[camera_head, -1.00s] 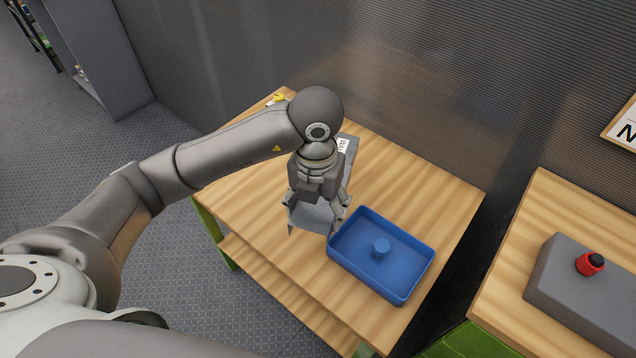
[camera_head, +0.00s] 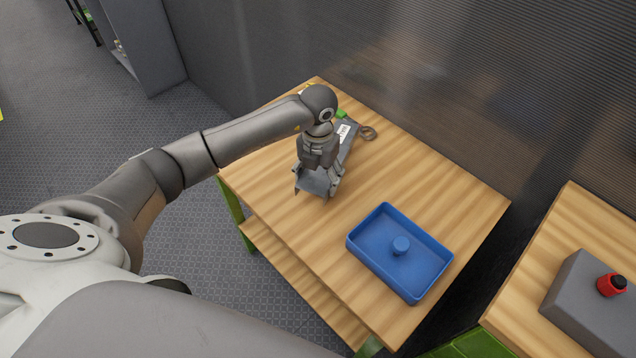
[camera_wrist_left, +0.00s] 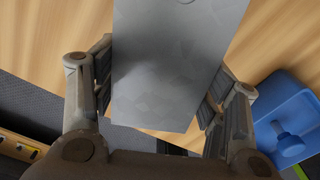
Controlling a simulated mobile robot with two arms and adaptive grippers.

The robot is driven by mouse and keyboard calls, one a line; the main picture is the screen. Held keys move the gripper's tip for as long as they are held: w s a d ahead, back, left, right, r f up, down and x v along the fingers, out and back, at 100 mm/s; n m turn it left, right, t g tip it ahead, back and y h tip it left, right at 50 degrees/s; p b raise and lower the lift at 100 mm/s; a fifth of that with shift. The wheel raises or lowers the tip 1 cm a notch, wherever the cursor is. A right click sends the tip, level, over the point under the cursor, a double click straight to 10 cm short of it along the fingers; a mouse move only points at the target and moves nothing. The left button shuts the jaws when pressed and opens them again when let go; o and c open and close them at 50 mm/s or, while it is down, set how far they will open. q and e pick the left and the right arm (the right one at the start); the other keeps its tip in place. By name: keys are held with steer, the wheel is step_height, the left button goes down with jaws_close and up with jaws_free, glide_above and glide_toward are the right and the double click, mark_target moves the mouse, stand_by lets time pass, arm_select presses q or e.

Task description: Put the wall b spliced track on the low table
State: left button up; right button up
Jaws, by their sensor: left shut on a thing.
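The wall b spliced track (camera_head: 317,184) is a grey metal channel with a white label near its far end. My left gripper (camera_head: 318,172) is shut on it over the left part of a wooden table (camera_head: 430,185) in the head view. In the left wrist view, the track (camera_wrist_left: 175,75) lies between both fingers of the left gripper (camera_wrist_left: 160,100). The gripper hides the track's middle in the head view. I cannot tell whether its underside touches the tabletop. My right gripper is not in view.
A blue tray (camera_head: 370,257) with a round knob inside stands on the table's front right. Bare wood lies right of the track. A second table with a red-buttoned grey box (camera_head: 590,300) stands right.

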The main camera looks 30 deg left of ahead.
arm_select(q)
step_height(320, 180, down, 2)
steer(key=shift+f+p, duration=0.2)
steer(key=shift+p, duration=0.1)
steer(key=shift+f, duration=0.35)
steer(key=o, duration=0.7)
steer(key=shift+f, duration=0.2)
steer(key=shift+c, duration=0.2)
steer(key=o, duration=0.5)
steer(key=shift+c, duration=0.2)
steer(key=shift+r, duration=0.1)
steer(key=shift+r, duration=0.2)
step_height(320, 180, up, 12)
steer(key=b, duration=0.1)
